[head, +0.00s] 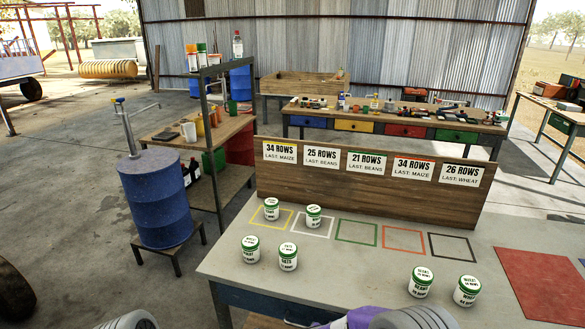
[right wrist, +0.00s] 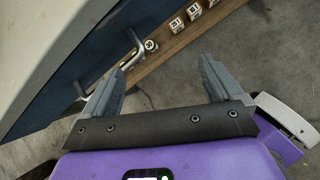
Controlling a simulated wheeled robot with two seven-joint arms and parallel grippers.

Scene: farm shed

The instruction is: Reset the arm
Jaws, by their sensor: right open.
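My right gripper (right wrist: 163,72) is open and empty in the right wrist view, its two grey fingers spread wide. It is beside a blue drawer front (right wrist: 85,80) with a metal handle and over the concrete floor. In the head view only grey and purple parts of my arms show at the bottom edge. My left gripper's fingers are not visible. The grey-topped table (head: 375,265) is in front of me. A white jar with a green lid (head: 271,208) stands at the yellow square, and another (head: 313,216) at the white square.
Two jars (head: 250,249) stand at the table's left and two more (head: 420,281) at its right front. The green, red and black squares (head: 451,247) are empty. A board with row signs (head: 375,187) rises behind. A blue barrel (head: 156,200) and shelf (head: 220,140) stand left.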

